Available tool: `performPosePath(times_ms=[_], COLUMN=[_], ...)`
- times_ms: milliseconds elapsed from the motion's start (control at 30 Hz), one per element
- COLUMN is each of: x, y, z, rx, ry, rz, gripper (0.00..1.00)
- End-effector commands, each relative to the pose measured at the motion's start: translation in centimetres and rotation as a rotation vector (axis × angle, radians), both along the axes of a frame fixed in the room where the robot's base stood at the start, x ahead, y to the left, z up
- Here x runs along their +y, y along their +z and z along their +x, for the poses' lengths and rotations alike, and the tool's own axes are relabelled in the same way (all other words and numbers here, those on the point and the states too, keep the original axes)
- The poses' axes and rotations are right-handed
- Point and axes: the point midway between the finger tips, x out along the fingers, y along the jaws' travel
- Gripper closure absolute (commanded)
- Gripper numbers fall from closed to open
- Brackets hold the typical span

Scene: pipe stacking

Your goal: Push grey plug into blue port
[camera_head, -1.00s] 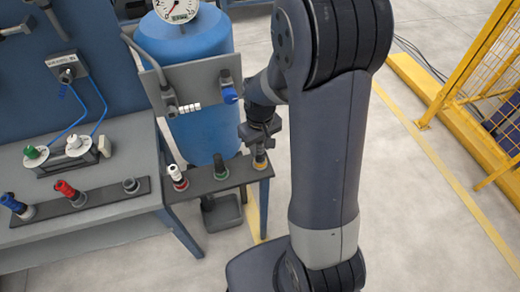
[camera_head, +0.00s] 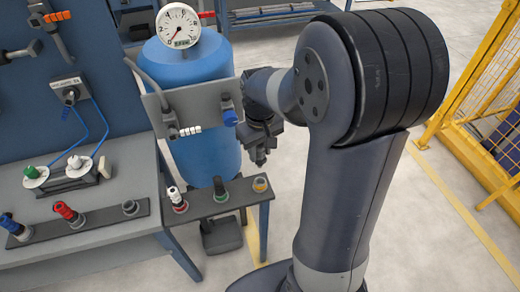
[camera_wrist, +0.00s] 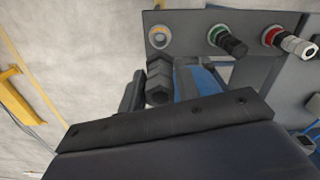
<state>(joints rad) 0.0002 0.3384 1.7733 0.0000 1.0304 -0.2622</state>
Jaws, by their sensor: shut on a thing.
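My gripper (camera_head: 262,140) is shut on the grey plug (camera_head: 259,156), in the air above the small side shelf. In the wrist view the grey plug (camera_wrist: 158,84) shows as a dark, ribbed cylinder held at the jaws. A blue fitting (camera_head: 229,117), which looks like the blue port, sits on the right part of the grey upright panel (camera_head: 205,108). The plug is apart from it, lower and to the right. The blue fitting cannot be made out in the wrist view.
The shelf has an empty yellow-ringed socket (camera_head: 260,184), a black plug in a green ring (camera_head: 220,190) and a white plug in a red ring (camera_head: 176,199). A blue tank (camera_head: 205,150) with a gauge (camera_head: 178,25) stands behind. A yellow fence (camera_head: 485,110) is at right.

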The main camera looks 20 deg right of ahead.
Motion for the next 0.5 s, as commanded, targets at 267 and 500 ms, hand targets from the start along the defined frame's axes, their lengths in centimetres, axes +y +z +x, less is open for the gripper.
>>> performPosePath(times_ms=[267,500], x=[0.0,0.0], y=[2.6,4.5], z=[0.0,0.0], rx=[-0.001,-0.001], ry=[0.0,0.0], rz=[0.0,0.0], gripper=[1.0,1.0])
